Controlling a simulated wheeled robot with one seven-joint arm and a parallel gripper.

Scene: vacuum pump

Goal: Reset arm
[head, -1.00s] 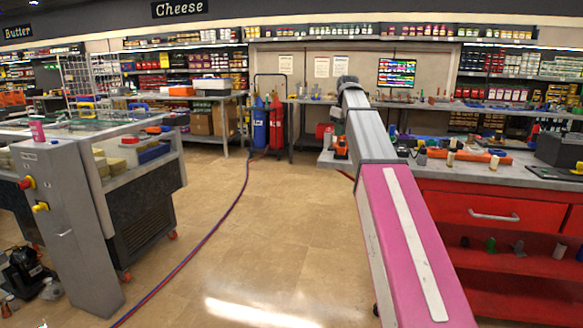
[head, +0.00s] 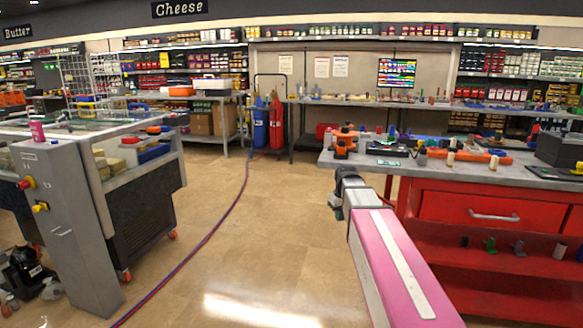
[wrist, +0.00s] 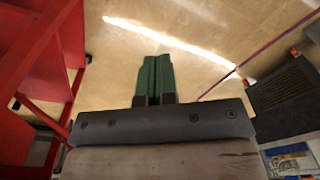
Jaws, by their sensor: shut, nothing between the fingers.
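My gripper shows in the wrist view as two green fingers (wrist: 155,78) pressed together with nothing between them. It hangs over the tan floor, with red shelving at the left of that view. In the head view my arm reaches forward from the lower right and ends low beside the red workbench; the fingers themselves are hidden there.
The red workbench (head: 490,210) stands close on the right, with tools and orange parts on its grey top. A grey control post (head: 68,225) and a dark cabinet (head: 150,225) stand on the left. A red-blue hose (head: 215,228) crosses the open floor.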

